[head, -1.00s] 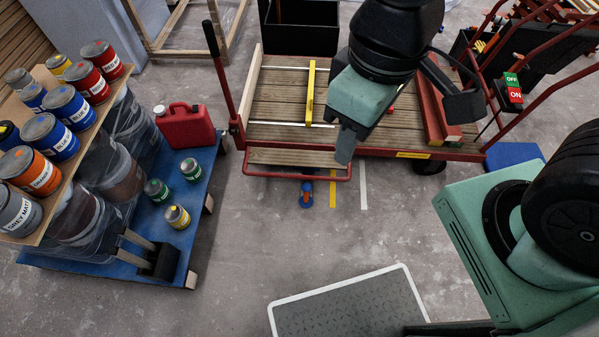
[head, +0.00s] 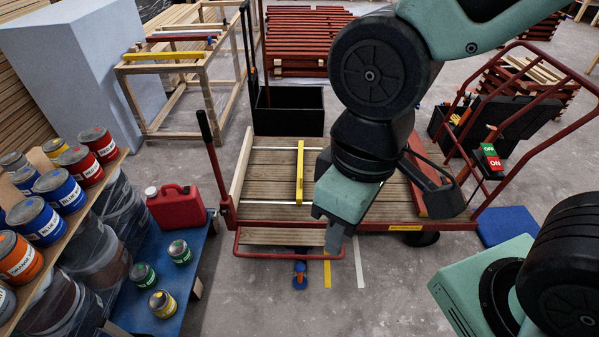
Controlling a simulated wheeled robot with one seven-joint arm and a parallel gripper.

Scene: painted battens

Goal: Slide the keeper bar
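A yellow bar (head: 300,172), which looks like the keeper bar, lies across two pale rails on the slatted wooden deck of the red cart (head: 270,183). It runs front to back, left of my arm. My gripper (head: 335,238) hangs over the cart's front edge, to the right of the bar's near end, with a visible gap in the picture. Its fingers point down and are seen nearly edge-on, so I cannot tell whether they are open. No held object shows. My arm hides part of the deck's middle and right side.
A red lever with a black grip (head: 210,150) rises at the cart's left. A black bin (head: 288,110) stands behind. A red jerrycan (head: 176,206) and paint tins sit on the blue pallet (head: 190,290) at left.

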